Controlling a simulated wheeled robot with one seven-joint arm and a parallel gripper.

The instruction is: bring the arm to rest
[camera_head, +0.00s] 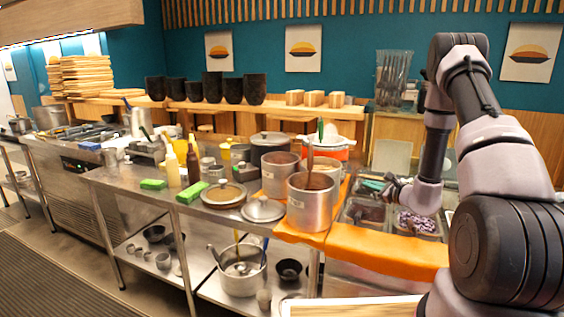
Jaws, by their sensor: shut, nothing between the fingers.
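My arm rises from the right side, bends at the top and comes down over the counter's food pans. My gripper (390,188) is at its lower end, small and dark, pointing left above the pans. It is shut with nothing held. A metal pan with dark contents (366,212) lies below it, and a pan with purple and white pieces (416,222) lies below and to its right. My wrist hides part of the pans behind it.
Two tall steel pots (310,203) stand left of my gripper, one with a ladle handle. Pot lids (263,209), bottles and green sponges (194,192) crowd the counter further left. Black cups (232,90) line the back shelf.

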